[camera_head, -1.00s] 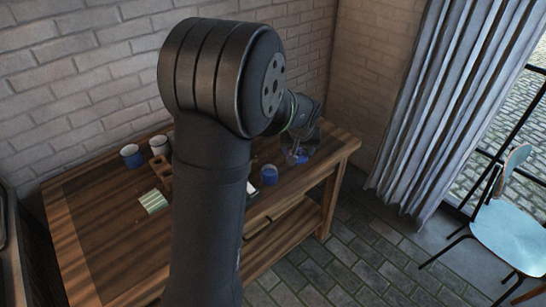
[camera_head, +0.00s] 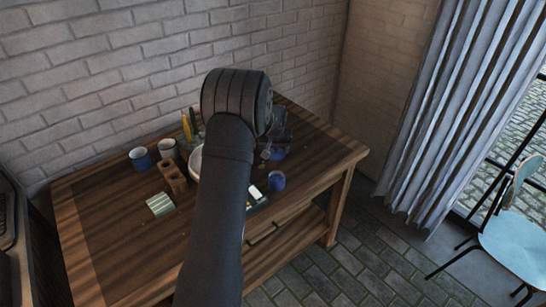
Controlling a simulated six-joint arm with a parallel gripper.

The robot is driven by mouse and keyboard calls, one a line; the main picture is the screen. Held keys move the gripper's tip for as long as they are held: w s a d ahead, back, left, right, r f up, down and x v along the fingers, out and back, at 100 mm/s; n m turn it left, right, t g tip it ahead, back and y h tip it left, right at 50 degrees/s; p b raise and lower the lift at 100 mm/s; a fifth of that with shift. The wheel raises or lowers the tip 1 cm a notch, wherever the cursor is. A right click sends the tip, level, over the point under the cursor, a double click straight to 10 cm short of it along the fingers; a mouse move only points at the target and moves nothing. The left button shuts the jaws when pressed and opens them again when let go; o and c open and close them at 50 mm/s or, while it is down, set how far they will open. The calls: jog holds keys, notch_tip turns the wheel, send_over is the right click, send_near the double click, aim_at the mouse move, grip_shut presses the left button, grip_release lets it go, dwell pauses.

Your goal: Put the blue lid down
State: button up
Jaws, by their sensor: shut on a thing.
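My gripper (camera_head: 268,148) is over the right part of the wooden table, small and partly hidden behind my own arm. It is shut on a blue piece (camera_head: 281,153), which looks like the blue lid. The lid shows just beside and below the fingers. I cannot tell whether it touches the table. A small blue jar (camera_head: 277,181) stands on the table just in front of the lid, apart from my gripper.
On the wooden table (camera_head: 110,240) stand a blue cup (camera_head: 141,159), a second cup (camera_head: 168,149), a wooden block (camera_head: 173,178), a green striped piece (camera_head: 160,204) and a partly hidden white bowl (camera_head: 196,162). A yellow upright item (camera_head: 187,127) is behind. The table's right end is mostly clear.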

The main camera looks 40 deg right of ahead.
aim_at(273, 152)
jog(key=shift+w+a+f, duration=0.15)
jog(key=shift+w+f, duration=0.3)
jog(key=shift+w, duration=0.3)
jog(key=shift+f, duration=2)
jog(key=shift+f, duration=0.1)
jog(key=o, duration=0.9)
jog(key=shift+o, duration=0.2)
jog(key=shift+r, duration=0.35)
jog(key=v, duration=1.1)
jog(key=shift+a+r, duration=0.15)
jog(key=shift+r, duration=0.05)
